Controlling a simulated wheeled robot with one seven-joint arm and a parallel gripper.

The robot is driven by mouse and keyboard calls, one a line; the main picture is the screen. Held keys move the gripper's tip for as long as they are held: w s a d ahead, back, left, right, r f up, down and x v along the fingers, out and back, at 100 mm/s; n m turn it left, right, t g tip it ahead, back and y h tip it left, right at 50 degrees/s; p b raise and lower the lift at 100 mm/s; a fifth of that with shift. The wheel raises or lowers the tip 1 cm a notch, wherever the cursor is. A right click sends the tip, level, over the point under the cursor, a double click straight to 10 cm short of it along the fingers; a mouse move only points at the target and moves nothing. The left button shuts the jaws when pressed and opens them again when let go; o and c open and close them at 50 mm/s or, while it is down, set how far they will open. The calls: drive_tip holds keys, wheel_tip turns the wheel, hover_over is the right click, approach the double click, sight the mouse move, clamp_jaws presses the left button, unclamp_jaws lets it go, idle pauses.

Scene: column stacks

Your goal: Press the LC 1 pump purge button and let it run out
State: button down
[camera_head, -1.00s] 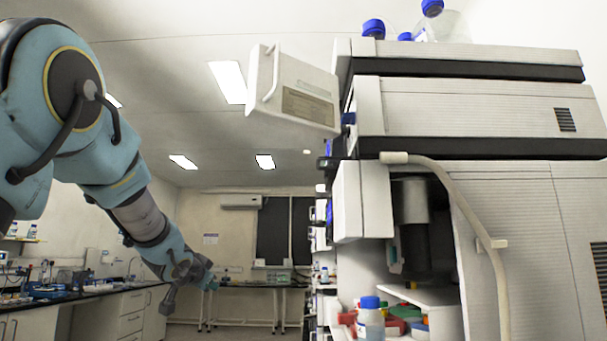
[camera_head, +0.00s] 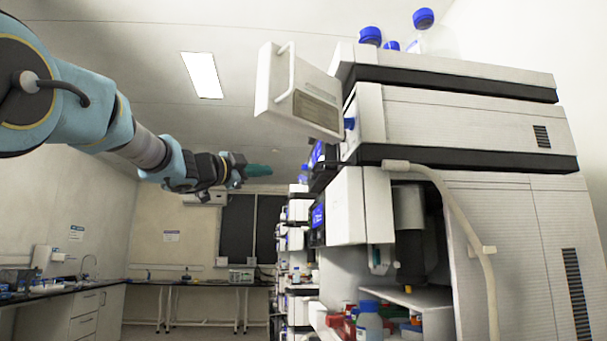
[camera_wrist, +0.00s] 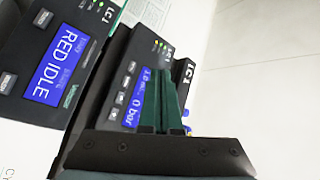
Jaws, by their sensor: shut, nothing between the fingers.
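The LC 1 pump panel (camera_wrist: 118,88) shows tilted in the wrist view, with a lit blue display (camera_wrist: 136,101) ending in "0 bar". Several small buttons (camera_wrist: 121,94) sit beside that display; their labels are too small to read. My gripper (camera_wrist: 166,92) has dark green fingers, shut and empty. They overlap the panel's right part in the wrist view; I cannot tell whether they touch it. In the head view my gripper (camera_head: 258,171) is raised, left of the instrument stack (camera_head: 460,115), with a visible gap in the picture. The purge button cannot be singled out.
Another LC 1 module (camera_wrist: 45,65) beside the pump has a blue display reading "RED IDLE". An open door (camera_head: 300,95) juts from the upper stack. A tube (camera_head: 455,205) runs down the stack's side. Blue-capped bottles (camera_head: 424,35) stand on top. The aisle at left is open.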

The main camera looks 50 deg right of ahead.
idle(0.3)
drive_tip(key=s+d, duration=0.5)
drive_tip(key=d, duration=0.1)
drive_tip(key=shift+s+d, duration=0.25)
drive_tip(key=shift+d, duration=0.15)
drive_tip(key=shift+s+d, duration=0.1)
drive_tip(key=shift+d, duration=0.05)
idle(1.9)
drive_tip(key=shift+s+d, duration=0.15)
drive_tip(key=shift+s+d, duration=0.3)
drive_tip(key=shift+d, duration=0.05)
idle(0.8)
idle(0.4)
drive_tip(key=shift+w+a, duration=0.55)
drive_tip(key=shift+a, duration=0.1)
